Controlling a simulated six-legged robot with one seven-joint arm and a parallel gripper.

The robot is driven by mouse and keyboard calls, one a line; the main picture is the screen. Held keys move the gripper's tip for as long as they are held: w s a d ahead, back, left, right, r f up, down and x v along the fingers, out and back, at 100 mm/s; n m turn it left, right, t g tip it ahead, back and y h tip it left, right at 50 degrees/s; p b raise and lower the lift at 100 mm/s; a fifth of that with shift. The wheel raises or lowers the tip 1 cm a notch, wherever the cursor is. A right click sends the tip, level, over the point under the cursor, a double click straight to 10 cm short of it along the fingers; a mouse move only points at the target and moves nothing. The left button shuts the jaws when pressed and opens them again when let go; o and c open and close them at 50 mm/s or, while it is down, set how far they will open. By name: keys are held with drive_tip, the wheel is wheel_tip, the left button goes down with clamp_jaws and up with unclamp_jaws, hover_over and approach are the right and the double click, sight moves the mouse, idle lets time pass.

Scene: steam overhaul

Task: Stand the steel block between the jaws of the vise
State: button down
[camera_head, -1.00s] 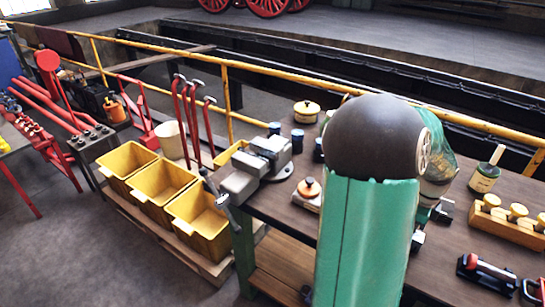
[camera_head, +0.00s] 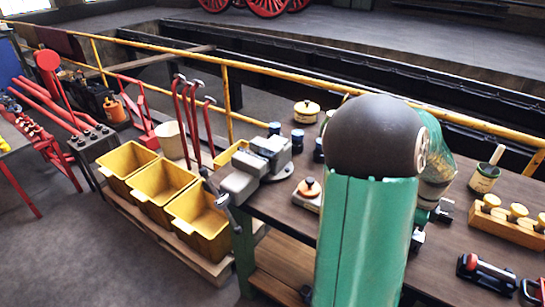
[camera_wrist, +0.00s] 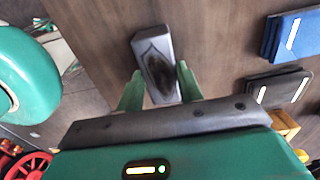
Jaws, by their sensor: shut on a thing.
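The grey vise (camera_head: 258,163) is mounted at the left corner of the workbench, its handle hanging over the edge. In the wrist view, the steel block (camera_wrist: 155,62) is a grey bar with a dark patch on its face. My gripper (camera_wrist: 160,84) is shut on it, with one green finger on each side. The block's far end sticks out past the fingertips. I cannot tell how high it is above the wooden surface. In the head view my arm hides the block and most of my gripper.
An orange-knobbed item (camera_head: 308,192), dark blue cups and a yellow-lidded pot (camera_head: 306,111) stand near the vise. Yellow bins (camera_head: 199,219) sit left of the bench. In the wrist view, blue pads (camera_wrist: 292,34) lie at right. A yellow rail (camera_head: 300,98) runs behind.

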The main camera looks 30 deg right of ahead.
drive_tip(key=shift+r, duration=1.9)
